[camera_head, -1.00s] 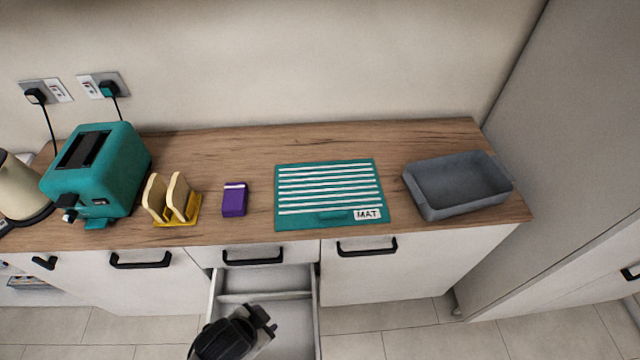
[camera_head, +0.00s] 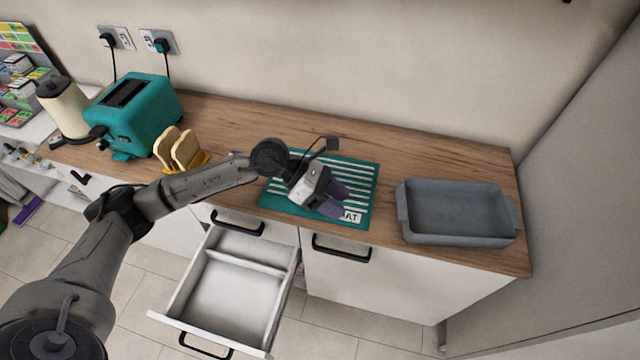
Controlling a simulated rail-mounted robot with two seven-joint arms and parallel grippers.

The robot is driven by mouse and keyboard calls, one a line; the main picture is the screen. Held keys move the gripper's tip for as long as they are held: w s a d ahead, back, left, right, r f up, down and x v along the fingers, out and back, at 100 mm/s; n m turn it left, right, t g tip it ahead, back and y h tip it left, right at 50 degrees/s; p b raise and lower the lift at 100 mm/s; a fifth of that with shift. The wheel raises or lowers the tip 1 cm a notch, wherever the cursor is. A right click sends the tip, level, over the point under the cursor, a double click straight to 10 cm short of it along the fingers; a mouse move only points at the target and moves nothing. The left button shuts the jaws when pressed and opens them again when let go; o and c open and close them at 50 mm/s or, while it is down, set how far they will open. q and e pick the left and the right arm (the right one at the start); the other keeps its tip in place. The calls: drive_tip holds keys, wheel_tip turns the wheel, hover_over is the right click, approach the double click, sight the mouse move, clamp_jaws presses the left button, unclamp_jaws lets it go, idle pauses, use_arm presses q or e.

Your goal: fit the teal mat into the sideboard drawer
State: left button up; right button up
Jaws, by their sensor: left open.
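The teal mat (camera_head: 364,178) with white stripes and a white label lies flat on the wooden worktop, right of centre. My left arm reaches in from the left, and my left gripper (camera_head: 336,203) is over the front part of the mat, hiding part of its stripes and label. The gripper is open; I cannot tell whether its fingers touch the mat. The sideboard drawer (camera_head: 225,292) stands pulled out below the worktop, with a divider across it and nothing visible inside. My right gripper is not in view.
A grey baking dish (camera_head: 408,212) stands right of the mat. A teal toaster (camera_head: 150,115), a yellow toast rack (camera_head: 196,163) with toast and a cream kettle (camera_head: 62,108) stand to the left. A tall grey cabinet side (camera_head: 585,190) bounds the right. My arm passes above the worktop's front edge.

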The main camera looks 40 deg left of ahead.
use_arm(q)
drive_tip(key=a+m+g+y, duration=0.2)
drive_tip(key=a+y, duration=0.5)
drive_tip(key=a, duration=0.6)
drive_tip(key=x, duration=0.5)
drive_tip(key=w+a+x, duration=0.1)
drive_tip(key=x, duration=0.1)
drive_tip(key=shift+f+b, duration=0.35)
drive_tip(key=shift+b+x, duration=0.45)
drive_tip(key=shift+x, duration=2.7)
drive_tip(key=shift+s+a, duration=0.15)
clamp_jaws()
